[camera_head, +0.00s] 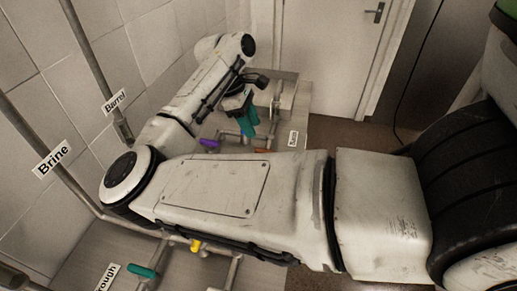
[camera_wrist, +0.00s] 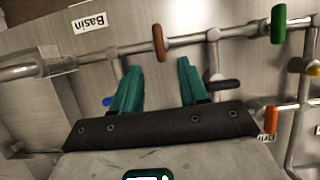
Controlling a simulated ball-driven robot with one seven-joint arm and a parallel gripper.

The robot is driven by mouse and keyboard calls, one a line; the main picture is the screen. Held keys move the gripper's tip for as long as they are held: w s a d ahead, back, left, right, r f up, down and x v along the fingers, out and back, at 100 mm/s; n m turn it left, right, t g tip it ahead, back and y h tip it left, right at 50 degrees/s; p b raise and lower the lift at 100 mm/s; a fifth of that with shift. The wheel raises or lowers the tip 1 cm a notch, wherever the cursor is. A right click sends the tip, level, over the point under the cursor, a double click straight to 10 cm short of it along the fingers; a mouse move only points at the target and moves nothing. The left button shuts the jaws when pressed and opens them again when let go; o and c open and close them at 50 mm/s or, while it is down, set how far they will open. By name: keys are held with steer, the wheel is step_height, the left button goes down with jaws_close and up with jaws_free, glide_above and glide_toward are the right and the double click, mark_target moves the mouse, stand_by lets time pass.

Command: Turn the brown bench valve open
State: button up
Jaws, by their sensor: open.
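The brown valve handle (camera_wrist: 158,42) shows in the wrist view as a short bar standing across a horizontal grey pipe, near an upside-down "Basin" label (camera_wrist: 90,22). My gripper (camera_wrist: 159,66) is open, its two teal fingers apart. The brown handle lies just beyond the fingertips and between them sideways, with no contact visible. In the head view my gripper (camera_head: 248,120) hangs above the far end of the bench; my own arm hides much of the pipework, and I cannot pick out the brown handle surely there.
Other handles stand close by: dark (camera_wrist: 224,85), green (camera_wrist: 278,24), orange (camera_wrist: 271,120) and yellow (camera_wrist: 313,68). A blue one (camera_wrist: 108,100) is partly behind the left finger. A purple handle (camera_head: 209,143) shows beside my arm. Tiled wall stands left.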

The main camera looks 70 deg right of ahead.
mark_target(264, 149)
steer(key=p+x, duration=0.2)
steer(key=x, duration=0.7)
jaws_close()
